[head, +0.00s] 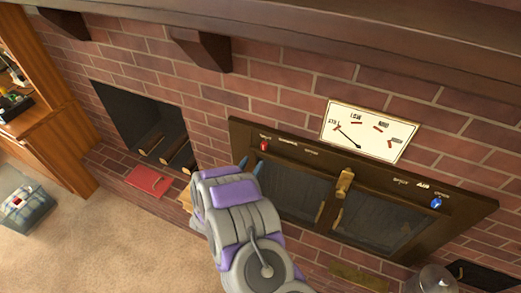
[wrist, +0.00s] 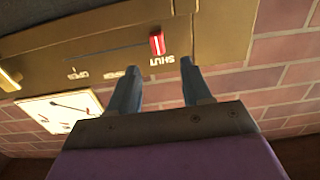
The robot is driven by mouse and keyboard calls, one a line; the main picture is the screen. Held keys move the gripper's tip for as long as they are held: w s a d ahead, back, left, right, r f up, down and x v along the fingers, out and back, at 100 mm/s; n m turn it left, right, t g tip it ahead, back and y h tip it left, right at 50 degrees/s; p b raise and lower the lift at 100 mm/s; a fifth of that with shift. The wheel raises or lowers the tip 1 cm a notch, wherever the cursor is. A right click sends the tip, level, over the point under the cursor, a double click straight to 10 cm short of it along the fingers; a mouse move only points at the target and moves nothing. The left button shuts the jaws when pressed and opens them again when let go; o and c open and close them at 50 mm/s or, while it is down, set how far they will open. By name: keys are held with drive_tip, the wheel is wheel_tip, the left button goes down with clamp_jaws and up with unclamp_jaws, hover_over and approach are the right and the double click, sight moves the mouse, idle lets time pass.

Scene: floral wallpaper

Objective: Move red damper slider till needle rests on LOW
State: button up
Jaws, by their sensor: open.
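The red damper slider (head: 264,145) sits at the left end of the stove's top rail. In the wrist view the red slider (wrist: 157,43) is at the end marked SHUT, with OPEN further left along the slot. My gripper (head: 250,165) is open and empty just below the slider. In the wrist view its two blue fingers (wrist: 157,70) are spread, with the slider just beyond their tips, apparently not between them. The white gauge (head: 380,148) hangs above the rail. Its needle (head: 346,135) points up-left, near the leftmost mark; the small lettering is hard to read.
A blue slider (head: 437,202) is at the rail's right end. A brass handle (head: 344,182) stands out between the dark glass doors. A mantel (head: 300,27) overhangs above. An open log niche (head: 145,125) and a red object (head: 149,181) on the hearth are to the left.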

sight(263, 147)
drive_tip(key=x, duration=0.7)
drive_tip(key=shift+w+d, duration=0.15)
drive_tip(key=shift+d, duration=0.15)
drive_tip(key=shift+w, duration=0.65)
drive_tip(key=shift+d, duration=0.1)
drive_tip(key=shift+c, duration=0.2)
clamp_jaws()
